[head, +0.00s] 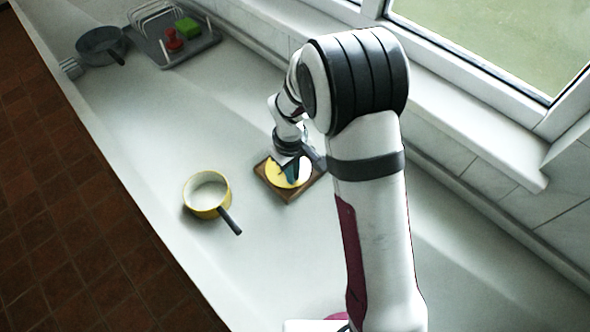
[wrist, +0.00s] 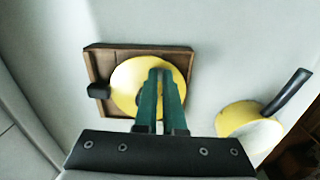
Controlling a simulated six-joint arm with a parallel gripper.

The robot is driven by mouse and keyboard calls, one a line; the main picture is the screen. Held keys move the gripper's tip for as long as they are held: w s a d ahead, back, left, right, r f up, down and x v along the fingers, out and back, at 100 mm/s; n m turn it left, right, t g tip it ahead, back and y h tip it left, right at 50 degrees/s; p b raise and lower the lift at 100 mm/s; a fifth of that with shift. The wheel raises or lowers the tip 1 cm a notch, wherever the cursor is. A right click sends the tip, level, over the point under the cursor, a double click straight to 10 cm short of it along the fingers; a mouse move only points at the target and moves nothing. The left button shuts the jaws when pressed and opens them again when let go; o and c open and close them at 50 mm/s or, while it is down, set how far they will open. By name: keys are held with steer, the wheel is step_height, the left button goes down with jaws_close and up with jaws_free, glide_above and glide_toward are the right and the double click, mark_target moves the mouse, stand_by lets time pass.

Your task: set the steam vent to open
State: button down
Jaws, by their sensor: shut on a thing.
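A round yellow lid (head: 276,174) lies on a square wooden board (head: 282,196) on the counter. In the wrist view the lid (wrist: 128,80) sits inside the board's raised brown rim (wrist: 101,62). A black block (wrist: 98,91) shows at the board's left edge, and a small dark patch shows on the lid beside my fingers. My gripper (wrist: 163,74) has green fingers over the lid's middle, close together and shut on a small part there. The fingers hide that part, so I cannot make out the steam vent or its setting.
A yellow pot (head: 208,207) with a dark handle stands left of the board; in the wrist view the pot (wrist: 236,117) is at the right. A grey pan (head: 99,47) and a dish rack (head: 187,50) with red and green items stand far left. The counter between is clear.

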steer(key=c, duration=1)
jaws_free()
steer(key=shift+r, duration=0.1)
steer(key=r, duration=1.5)
steer(key=shift+s+a+r, duration=0.2)
steer(key=shift+r, duration=0.1)
steer(key=s+d+m, duration=0.2)
steer(key=s+m, duration=0.2)
steer(key=s, duration=0.4)
steer(key=s+d+r+m+y, duration=0.1)
steer(key=s+d+m, duration=0.2)
steer(key=s+m, duration=0.2)
steer(key=s+d+m+y, duration=0.1)
steer(key=s+d+m, duration=0.2)
steer(key=s, duration=0.8)
steer(key=shift+s+r+m, duration=0.35)
steer(key=shift+r+m, duration=0.05)
steer(key=shift+m, duration=0.5)
